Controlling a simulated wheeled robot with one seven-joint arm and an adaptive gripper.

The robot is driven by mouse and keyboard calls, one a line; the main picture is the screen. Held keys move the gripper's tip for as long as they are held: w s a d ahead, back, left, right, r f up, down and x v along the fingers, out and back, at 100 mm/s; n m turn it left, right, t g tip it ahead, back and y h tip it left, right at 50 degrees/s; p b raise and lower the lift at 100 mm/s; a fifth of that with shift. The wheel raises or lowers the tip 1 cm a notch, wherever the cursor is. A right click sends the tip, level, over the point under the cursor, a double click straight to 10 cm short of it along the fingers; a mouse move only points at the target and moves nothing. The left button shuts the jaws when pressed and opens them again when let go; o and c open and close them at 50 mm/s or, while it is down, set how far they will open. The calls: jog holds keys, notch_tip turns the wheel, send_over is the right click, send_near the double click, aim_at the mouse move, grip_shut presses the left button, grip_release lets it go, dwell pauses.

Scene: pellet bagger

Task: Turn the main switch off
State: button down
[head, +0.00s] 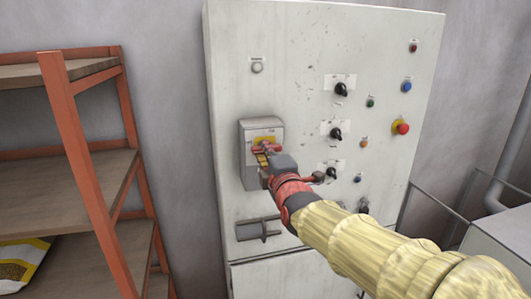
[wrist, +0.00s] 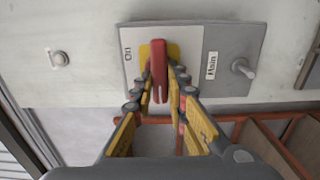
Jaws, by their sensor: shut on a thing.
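The main switch has a red handle (wrist: 159,66) on a yellow plate (wrist: 146,52), set on a pale grey box (head: 250,178) on the cabinet front. In the head view the red handle (head: 268,148) lies about level across the box, partly hidden by my gripper (head: 263,161). In the wrist view, which is turned about a quarter turn, the handle stands between the two fingers of my gripper (wrist: 164,93). The fingers are shut on it. A label reading "Main" (wrist: 212,65) is beside the switch.
The grey cabinet (head: 300,40) carries black selector knobs (head: 336,133), coloured buttons and a red emergency stop (head: 402,128) right of the switch. A latch handle (head: 262,230) is below. An orange-framed shelf (head: 75,135) stands at left, with wall space between.

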jog(key=c, duration=1.8)
grip_release()
jog(key=shift+o, duration=0.2)
jog(key=v, duration=1.2)
